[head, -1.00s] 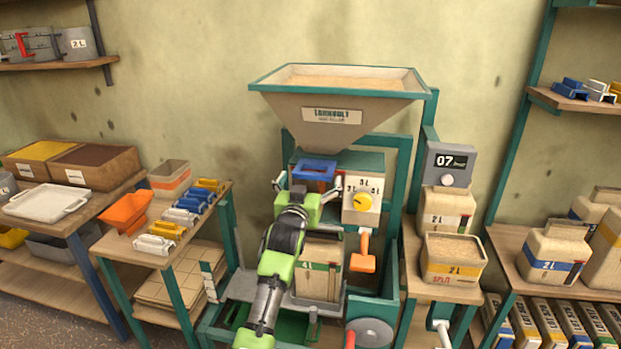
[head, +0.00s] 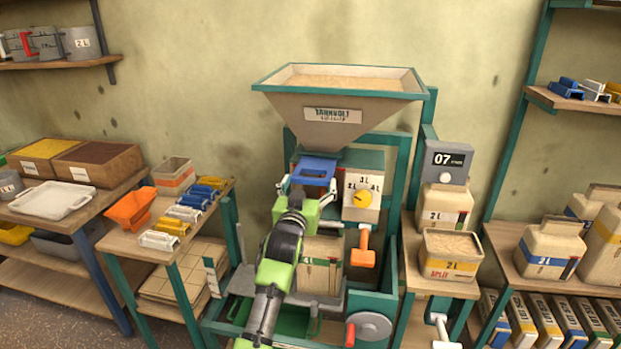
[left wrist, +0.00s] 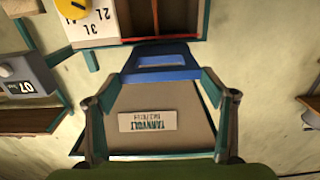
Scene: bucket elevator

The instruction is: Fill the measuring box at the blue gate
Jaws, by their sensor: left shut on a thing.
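The blue gate (head: 313,170) sits under the spout of the beige hopper (head: 335,118). It also shows in the left wrist view (left wrist: 160,62), where the picture is upside down. My left gripper (head: 308,190) is shut on the blue gate, with one finger at each side of it; both fingers show in the left wrist view (left wrist: 163,90). A beige box (head: 320,268) with a green band stands below the gate, partly behind my left arm. Its inside is hidden, so I cannot tell its fill. My right gripper is not in view.
A dial box (head: 363,192) with a yellow knob and an orange handle (head: 363,250) are close to the right of the gripper. Left, a table holds an orange scoop (head: 130,209) and several coloured clips.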

